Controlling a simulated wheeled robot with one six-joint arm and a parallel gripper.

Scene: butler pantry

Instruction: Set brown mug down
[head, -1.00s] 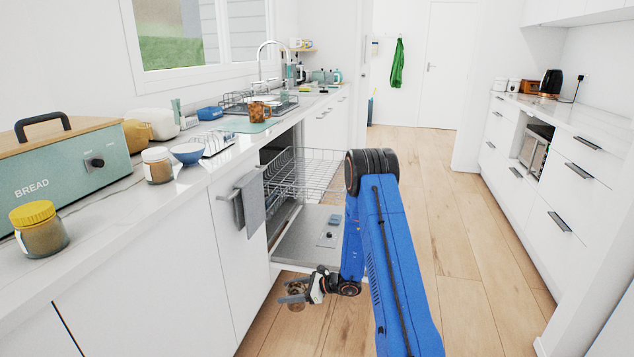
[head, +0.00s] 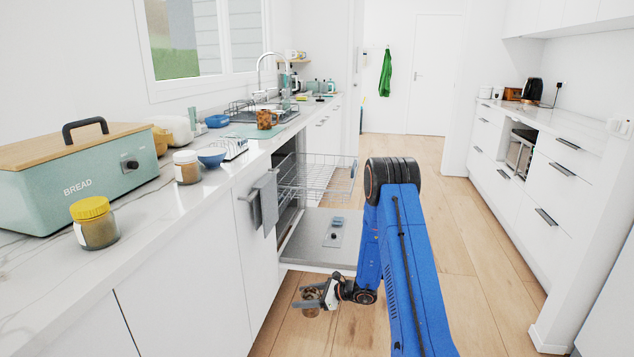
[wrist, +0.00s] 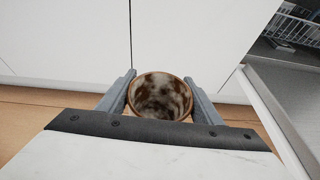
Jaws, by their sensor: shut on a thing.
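The brown mug (wrist: 160,96) is between the two fingers of my gripper (wrist: 160,98) in the wrist view, its round mouth facing the camera and its inside mottled brown and grey. My gripper is shut on it. In the head view my gripper (head: 318,298) is low over the wood floor, in front of the white cabinet fronts and near the open dishwasher door. The mug (head: 311,308) shows there only small and partly hidden by the fingers. Another brown patterned mug (head: 265,120) stands on the left counter near the teal mat.
The dishwasher's open door (head: 325,235) and pulled-out wire rack (head: 318,180) lie just beyond my gripper. The left counter (head: 150,225) holds a bread box (head: 78,175), jars (head: 95,222) and a blue bowl (head: 211,157). The floor (head: 460,260) to the right is clear.

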